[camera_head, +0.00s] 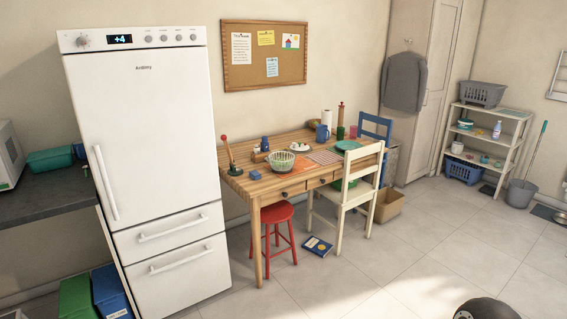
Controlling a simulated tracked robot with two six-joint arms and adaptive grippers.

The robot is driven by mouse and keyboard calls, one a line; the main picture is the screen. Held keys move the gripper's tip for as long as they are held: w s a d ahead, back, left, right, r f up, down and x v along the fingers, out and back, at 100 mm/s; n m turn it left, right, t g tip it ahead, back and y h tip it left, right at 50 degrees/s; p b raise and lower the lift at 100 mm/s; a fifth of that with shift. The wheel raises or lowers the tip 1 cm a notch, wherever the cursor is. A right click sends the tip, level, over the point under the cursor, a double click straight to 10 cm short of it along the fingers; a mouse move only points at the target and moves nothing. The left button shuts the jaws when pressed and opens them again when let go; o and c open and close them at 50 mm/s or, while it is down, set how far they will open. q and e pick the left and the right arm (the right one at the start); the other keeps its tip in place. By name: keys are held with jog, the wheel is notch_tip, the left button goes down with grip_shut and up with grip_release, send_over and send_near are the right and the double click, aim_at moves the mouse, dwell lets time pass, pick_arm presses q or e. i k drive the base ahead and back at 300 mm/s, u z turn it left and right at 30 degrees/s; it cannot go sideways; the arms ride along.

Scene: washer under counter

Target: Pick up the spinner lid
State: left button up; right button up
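I cannot pick out the spinner lid for certain at this size. A pale green, basket-like bowl (281,163) stands near the front edge of the wooden table (246,184). A flat teal round thing (348,145) lies toward the table's right end; I cannot tell if it is a lid or a plate. Something green (345,184) shows at the cream chair's seat, partly hidden by the chair. Neither of my grippers shows in this view.
A white fridge (150,170) stands left of the table. A red stool (274,222) and a cream chair (349,198) stand at its front. A blue book (317,246) and a cardboard box (389,206) are on the floor. The floor (420,250) in front is mostly clear.

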aim_at(300, 148)
jog(key=u, duration=0.7)
jog(key=i, duration=0.1)
jog(key=z, duration=2.15)
jog(key=i, duration=4.8)
jog(key=u, duration=0.05)
